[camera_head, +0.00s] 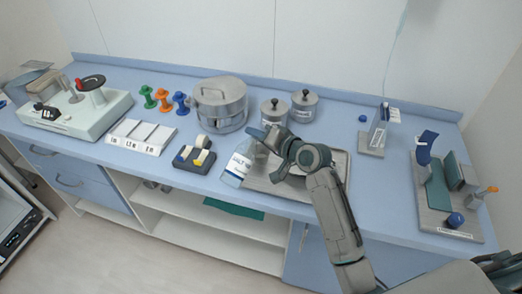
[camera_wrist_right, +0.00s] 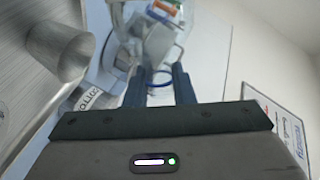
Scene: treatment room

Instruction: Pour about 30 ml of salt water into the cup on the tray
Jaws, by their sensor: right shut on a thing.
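My right gripper (camera_head: 262,139) is shut on a clear bottle (camera_head: 238,168) with a white and blue salt-water label. The bottle looks tilted and sits at the left edge of the metal tray (camera_head: 335,190). In the right wrist view, the fingers (camera_wrist_right: 160,84) are around the clear bottle, and part of its label (camera_wrist_right: 86,100) shows at left. A grey metal cup (camera_wrist_right: 62,42) stands on the tray in that view, to the left of the fingers. In the head view my arm hides much of the tray, and I cannot make out the cup. My left gripper is out of view.
A dark holder with tape rolls (camera_head: 194,157) lies left of the bottle. A large lidded pot (camera_head: 220,105) and two lidded canisters (camera_head: 274,111) stand behind. A stand (camera_head: 372,140) and a board with upright holders (camera_head: 440,200) are at right. Counter between tray and board is clear.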

